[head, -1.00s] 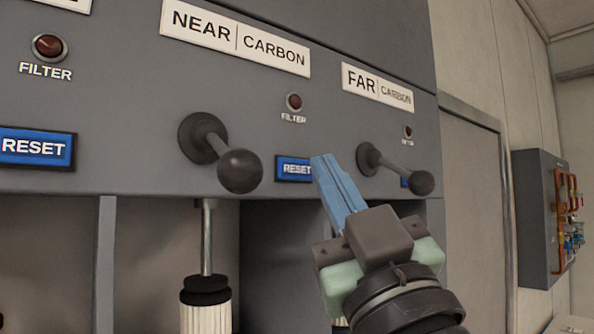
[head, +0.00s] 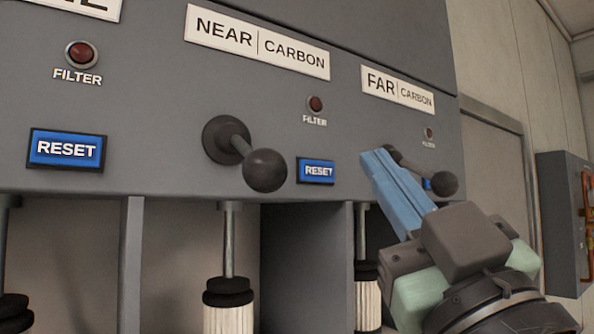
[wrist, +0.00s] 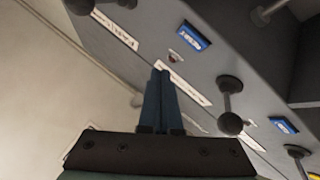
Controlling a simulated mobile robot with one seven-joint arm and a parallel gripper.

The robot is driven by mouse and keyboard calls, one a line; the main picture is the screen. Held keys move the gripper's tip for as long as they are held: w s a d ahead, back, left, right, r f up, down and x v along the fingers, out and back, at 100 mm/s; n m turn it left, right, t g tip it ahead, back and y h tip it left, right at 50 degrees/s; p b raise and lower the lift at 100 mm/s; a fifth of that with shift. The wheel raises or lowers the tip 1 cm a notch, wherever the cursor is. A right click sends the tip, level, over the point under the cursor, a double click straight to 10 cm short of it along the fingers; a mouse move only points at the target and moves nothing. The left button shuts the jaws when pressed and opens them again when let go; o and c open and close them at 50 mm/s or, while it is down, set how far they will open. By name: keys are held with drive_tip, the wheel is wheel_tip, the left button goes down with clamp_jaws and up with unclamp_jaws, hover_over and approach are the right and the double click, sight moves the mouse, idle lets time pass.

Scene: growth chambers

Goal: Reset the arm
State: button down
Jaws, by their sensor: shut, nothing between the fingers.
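My gripper (head: 376,158) has blue fingers, pressed together with nothing between them. In the head view it is at the right, with the fingertips in front of the panel just left of the far lever (head: 440,181), partly covering that lever. In the wrist view the shut fingers (wrist: 160,75) point up the picture toward the grey panel. I cannot tell whether they touch anything.
The grey panel carries a near lever (head: 264,170), blue RESET buttons (head: 66,149), a middle RESET button (head: 316,171), dark red filter lamps (head: 82,55) and NEAR and FAR carbon labels (head: 257,42). Filter cartridges (head: 228,312) hang below. A grey wall box (head: 560,222) stands right.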

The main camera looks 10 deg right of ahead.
drive_tip(key=s+a+f+m+h+b, duration=0.1)
drive_tip(key=s+a+f+m+b, duration=0.2)
drive_tip(key=a+f+b, duration=0.3)
drive_tip(key=a+f+m, duration=0.1)
drive_tip(key=a+f, duration=0.4)
drive_tip(key=a, duration=0.3)
drive_tip(key=shift+s+a+t+b, duration=0.15)
drive_tip(key=shift+a+t+b, duration=0.15)
drive_tip(key=shift+t, duration=0.1)
